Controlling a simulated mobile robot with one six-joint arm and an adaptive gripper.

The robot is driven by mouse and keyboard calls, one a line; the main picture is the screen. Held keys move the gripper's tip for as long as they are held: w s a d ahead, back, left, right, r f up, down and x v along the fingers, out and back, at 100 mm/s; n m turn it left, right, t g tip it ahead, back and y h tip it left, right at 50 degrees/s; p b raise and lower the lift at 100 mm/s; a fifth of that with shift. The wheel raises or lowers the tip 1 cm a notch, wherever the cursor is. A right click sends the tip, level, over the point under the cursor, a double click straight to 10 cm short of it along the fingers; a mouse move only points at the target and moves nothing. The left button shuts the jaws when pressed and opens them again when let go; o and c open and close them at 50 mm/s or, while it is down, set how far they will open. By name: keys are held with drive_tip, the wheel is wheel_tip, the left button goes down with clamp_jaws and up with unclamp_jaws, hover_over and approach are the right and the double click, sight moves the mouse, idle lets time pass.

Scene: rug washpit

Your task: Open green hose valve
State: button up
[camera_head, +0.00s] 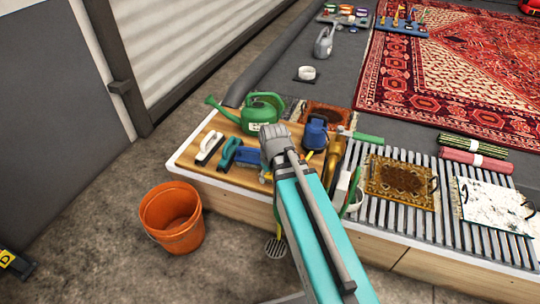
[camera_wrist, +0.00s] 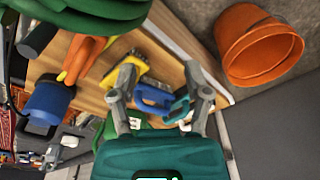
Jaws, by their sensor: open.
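No green hose valve can be made out for certain. In the wrist view, thick green curved tubing (camera_wrist: 110,12), perhaps a hose, fills the top left corner close to the camera. In the head view, a green strip (camera_head: 350,194) shows just right of my arm, and a green-handled item (camera_head: 367,137) lies further back on the bench. My gripper (camera_wrist: 159,76) is open with nothing between its fingers. It is above the wooden bench end, with a blue-handled brush (camera_wrist: 153,97) beyond the fingers. In the head view, my arm hides most of the gripper and part of the bench front.
A green watering can (camera_head: 262,112), a blue container (camera_head: 314,133) and brushes (camera_head: 209,148) crowd the wooden bench end (camera_head: 190,158). An orange bucket (camera_head: 172,216) stands on the floor in front. A slatted rack (camera_head: 400,214) with rug samples is on the right. The floor beyond the bucket is clear.

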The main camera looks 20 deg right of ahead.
drive_tip(key=s+m, duration=0.1)
drive_tip(key=s, duration=0.1)
drive_tip(key=s+m+g, duration=0.1)
drive_tip(key=s, duration=0.1)
drive_tip(key=shift+s+d+r, duration=0.1)
drive_tip(key=shift+s+r, duration=0.05)
drive_tip(key=shift+r, duration=0.05)
drive_tip(key=shift+c, duration=0.4)
